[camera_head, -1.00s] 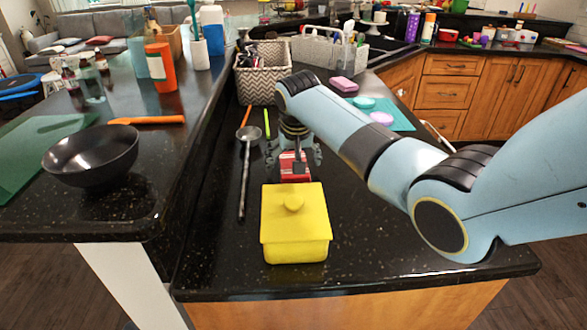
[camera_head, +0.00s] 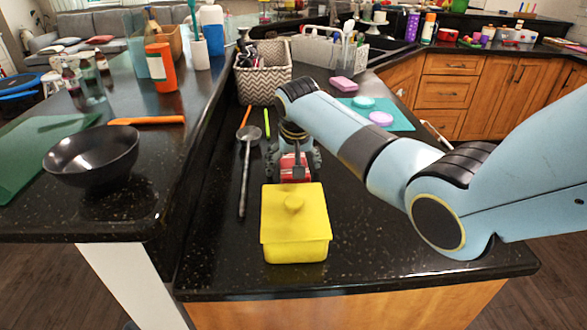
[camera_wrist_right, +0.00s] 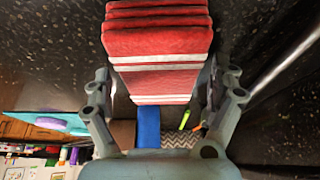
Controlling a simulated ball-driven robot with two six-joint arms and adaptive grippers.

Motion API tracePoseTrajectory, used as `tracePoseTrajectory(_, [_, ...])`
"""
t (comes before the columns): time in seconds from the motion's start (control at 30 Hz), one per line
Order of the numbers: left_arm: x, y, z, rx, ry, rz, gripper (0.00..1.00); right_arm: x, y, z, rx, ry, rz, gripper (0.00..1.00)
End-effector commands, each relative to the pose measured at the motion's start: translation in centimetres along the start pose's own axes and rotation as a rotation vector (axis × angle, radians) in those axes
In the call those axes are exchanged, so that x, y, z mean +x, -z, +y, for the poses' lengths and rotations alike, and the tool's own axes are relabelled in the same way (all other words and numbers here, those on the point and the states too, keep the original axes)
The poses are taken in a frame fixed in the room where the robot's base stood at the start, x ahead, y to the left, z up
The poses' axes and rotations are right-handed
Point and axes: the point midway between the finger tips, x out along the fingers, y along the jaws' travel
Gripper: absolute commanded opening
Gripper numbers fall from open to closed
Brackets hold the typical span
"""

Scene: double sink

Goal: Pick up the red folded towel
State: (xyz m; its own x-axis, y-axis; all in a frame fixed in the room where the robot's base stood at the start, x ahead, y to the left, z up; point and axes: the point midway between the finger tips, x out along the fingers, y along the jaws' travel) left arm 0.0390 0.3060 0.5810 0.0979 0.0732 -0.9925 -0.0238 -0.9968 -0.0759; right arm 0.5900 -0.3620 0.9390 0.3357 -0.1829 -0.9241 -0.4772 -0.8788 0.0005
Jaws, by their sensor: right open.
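The red folded towel (camera_head: 287,174) with white stripes lies on the black counter, just behind the yellow lidded box (camera_head: 294,225). In the right wrist view the towel (camera_wrist_right: 160,41) shows its folded layers at the top and reaches down between the fingers. My right gripper (camera_head: 293,165) points down over the towel and hides part of it. Its fingers (camera_wrist_right: 164,78) are open, one on each side of the towel; whether they touch it I cannot tell. My left gripper is out of view.
A ladle (camera_head: 245,170) lies left of the towel, with a green stick (camera_head: 267,123) behind it. A patterned basket (camera_head: 263,83) stands farther back. Counter right of the yellow box is clear.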

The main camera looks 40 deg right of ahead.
Motion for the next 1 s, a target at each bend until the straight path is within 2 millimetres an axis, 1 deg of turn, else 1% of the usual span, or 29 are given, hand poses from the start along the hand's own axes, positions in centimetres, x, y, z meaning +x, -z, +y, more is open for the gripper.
tracePoseTrajectory(0.07, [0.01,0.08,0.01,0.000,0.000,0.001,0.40,0.00,0.00,-0.02,0.000,0.000,0.000,0.92])
tracePoseTrajectory(0.17, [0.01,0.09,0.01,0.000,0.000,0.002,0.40,0.00,0.00,-0.02,0.000,0.000,0.000,0.81])
tracePoseTrajectory(0.53, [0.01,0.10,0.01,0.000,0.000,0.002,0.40,0.06,-0.06,0.09,-0.001,-0.002,-0.001,0.32])
tracePoseTrajectory(0.87, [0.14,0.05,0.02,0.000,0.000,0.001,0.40,0.02,-0.07,0.14,-0.001,-0.003,-0.002,0.31])
tracePoseTrajectory(0.97, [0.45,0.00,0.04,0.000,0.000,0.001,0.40,-0.37,0.11,0.11,-0.001,-0.002,-0.001,0.31])
tracePoseTrajectory(1.0, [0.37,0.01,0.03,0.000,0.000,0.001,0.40,-0.85,0.36,0.07,0.000,-0.001,0.000,0.31])
